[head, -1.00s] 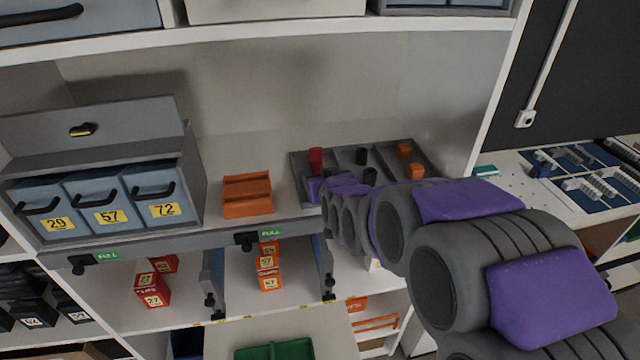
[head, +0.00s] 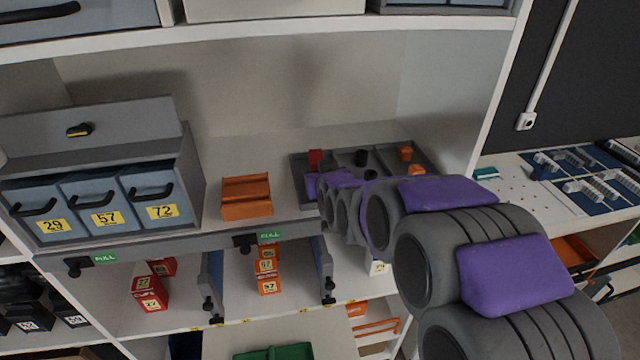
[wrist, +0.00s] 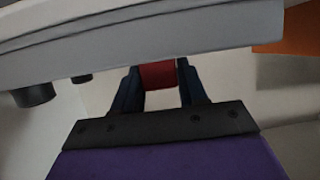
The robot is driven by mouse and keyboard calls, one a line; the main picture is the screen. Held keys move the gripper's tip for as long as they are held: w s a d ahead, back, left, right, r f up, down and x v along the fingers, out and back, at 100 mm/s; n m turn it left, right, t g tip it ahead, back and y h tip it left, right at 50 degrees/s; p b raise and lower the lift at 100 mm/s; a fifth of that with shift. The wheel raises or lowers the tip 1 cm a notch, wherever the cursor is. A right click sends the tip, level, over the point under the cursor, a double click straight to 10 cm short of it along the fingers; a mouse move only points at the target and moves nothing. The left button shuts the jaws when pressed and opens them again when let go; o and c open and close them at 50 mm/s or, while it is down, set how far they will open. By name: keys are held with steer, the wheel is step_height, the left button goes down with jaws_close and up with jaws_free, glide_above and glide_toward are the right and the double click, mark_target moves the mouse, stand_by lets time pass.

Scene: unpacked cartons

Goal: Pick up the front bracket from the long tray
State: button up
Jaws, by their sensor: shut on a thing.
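The long tray (head: 297,172) is a grey divided tray on the shelf, right of centre in the head view. A red bracket (head: 315,158) shows at its left end, behind my purple arm. In the wrist view the red bracket (wrist: 157,75) sits between the two dark fingers of my gripper (wrist: 158,84), which is shut on it. In the head view my own arm hides the fingers and the front of the tray. I cannot tell whether the bracket still touches the tray.
Black cylinders (head: 361,157) and orange pieces (head: 404,154) occupy the tray. An orange box (head: 246,197) stands left of it, then a grey cabinet with numbered blue bins (head: 162,188). An upright shelf panel (head: 497,85) stands on the right. A strip of shelf behind the tray is bare.

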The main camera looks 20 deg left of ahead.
steer(key=shift+a, duration=0.1)
steer(key=shift+c, duration=0.8)
